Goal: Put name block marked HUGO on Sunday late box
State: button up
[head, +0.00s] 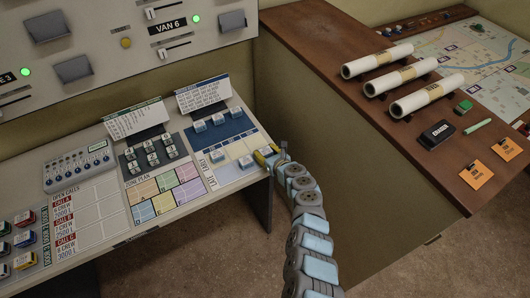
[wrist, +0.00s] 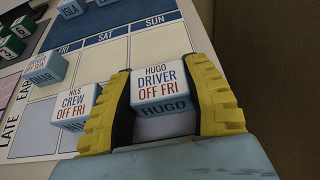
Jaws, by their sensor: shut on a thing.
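My gripper (wrist: 160,70) has yellow fingers, shut on the sides of the block marked HUGO (wrist: 163,88). The block is pale blue with a white top that reads "HUGO DRIVER OFF FRI". In the head view my gripper (head: 268,156) is at the right edge of the roster board (wrist: 115,52). The block is over the lower part of the SUN column, below the heading SUN (wrist: 155,20). The Sunday late box is mostly hidden by the block and fingers. I cannot tell whether the block touches the board.
The NILS block (wrist: 75,101) stands close to the left finger. The OMAR block (wrist: 45,70) is farther left. Several name blocks stand on the board's blue top strip (head: 228,130). The console edge is near, and a brown cabinet (head: 345,130) rises to the right.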

jog(key=shift+f, duration=0.25)
jog(key=o, duration=1)
jog(key=shift+r, duration=0.1)
